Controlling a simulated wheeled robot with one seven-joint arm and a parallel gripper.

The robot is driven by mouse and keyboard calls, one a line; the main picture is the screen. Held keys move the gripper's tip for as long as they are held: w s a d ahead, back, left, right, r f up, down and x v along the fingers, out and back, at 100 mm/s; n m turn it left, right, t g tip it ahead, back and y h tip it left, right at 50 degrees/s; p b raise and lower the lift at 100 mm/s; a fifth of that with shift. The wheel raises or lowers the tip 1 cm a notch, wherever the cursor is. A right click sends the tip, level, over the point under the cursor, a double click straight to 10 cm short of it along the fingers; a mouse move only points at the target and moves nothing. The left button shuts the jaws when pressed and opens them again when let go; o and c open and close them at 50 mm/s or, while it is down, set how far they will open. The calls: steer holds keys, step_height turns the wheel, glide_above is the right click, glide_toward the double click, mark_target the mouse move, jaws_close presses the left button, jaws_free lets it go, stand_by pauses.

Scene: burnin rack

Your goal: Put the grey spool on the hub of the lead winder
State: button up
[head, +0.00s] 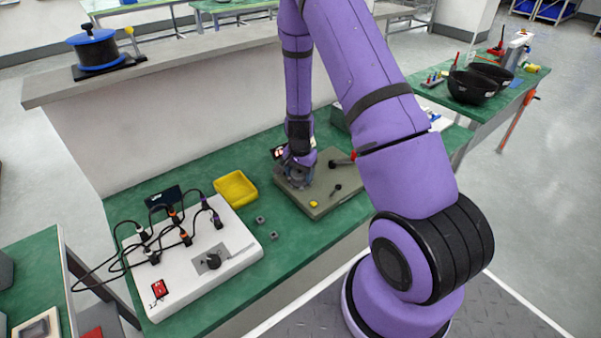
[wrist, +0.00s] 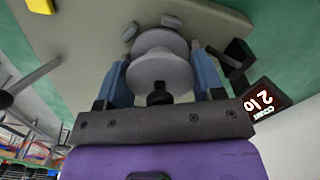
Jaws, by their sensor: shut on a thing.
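The grey spool (wrist: 162,75) sits between the two blue fingers of my gripper (wrist: 161,58), which is shut on it. In the head view my gripper (head: 297,170) is low over the left part of the lead winder (head: 318,207), a grey-olive plate. The winder's plate (wrist: 85,35) also shows behind the spool in the wrist view. A dark stub (wrist: 158,96) shows at the spool's near end. The spool and my gripper cover the hub, so I cannot tell whether the spool is around it or above it.
A red-tipped lever (head: 342,161) and a small black knob (head: 336,188) are on the plate. A yellow tray (head: 235,190) and a white cabled box (head: 195,255) stand to the left.

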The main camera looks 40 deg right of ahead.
steer(key=shift+f, duration=0.15)
steer(key=o, duration=0.9)
step_height(320, 180, up, 12)
steer(key=shift+r, duration=0.1)
steer(key=s+a+r+n+t+y, duration=0.1)
steer(key=s+a+r+n, duration=0.25)
steer(key=r, duration=0.75)
steer(key=s+a+r+n+t, duration=0.2)
steer(key=s+a+r, duration=0.25)
steer(key=r, duration=0.55)
steer(key=s+a+r+n, duration=0.1)
steer(key=s+r+n, duration=0.1)
steer(key=s+r, duration=0.2)
steer(key=s+a+r+n+t, duration=0.1)
steer(key=s+r, duration=0.3)
steer(key=s, duration=0.4)
steer(key=s+a+r+n+t+h, duration=0.1)
steer(key=s+a+r+n, duration=0.2)
steer(key=s, duration=0.3)
steer(key=shift+s+r+n, duration=0.3)
steer(key=shift+r+n, duration=0.1)
steer(key=shift+n, duration=0.05)
